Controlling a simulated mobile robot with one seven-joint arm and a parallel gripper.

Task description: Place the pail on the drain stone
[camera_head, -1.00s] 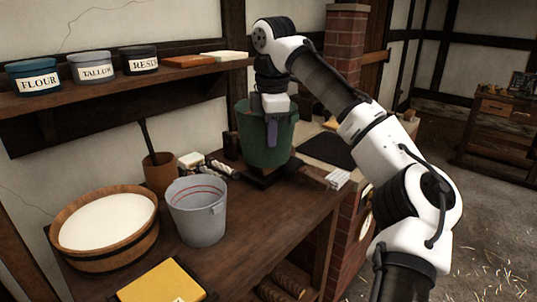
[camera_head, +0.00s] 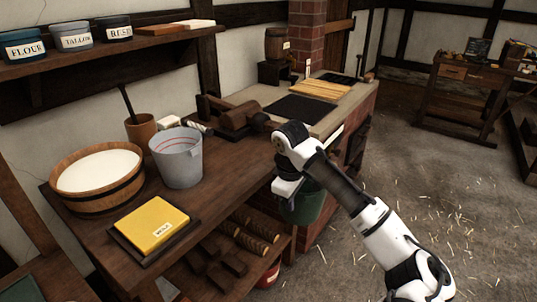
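A dark green pail (camera_head: 312,208) hangs from my gripper (camera_head: 289,190), beside the right edge of the wooden workbench. The gripper is at the pail's near rim, and its fingers are mostly hidden. My arm covers part of the pail. A light grey pail (camera_head: 178,165) with red lines inside stands upright on the bench, apart from my gripper. I cannot tell for certain which surface is the drain stone. A pale stone top (camera_head: 262,94) on a brick base carries dark slabs, one of them a black slab (camera_head: 303,108).
A wooden tub of white stuff (camera_head: 97,205), a yellow block (camera_head: 151,222) and a brown pot (camera_head: 141,130) stand on the workbench (camera_head: 222,188). A dark wooden device (camera_head: 232,118) is behind. Straw-strewn floor (camera_head: 440,190) is open at right.

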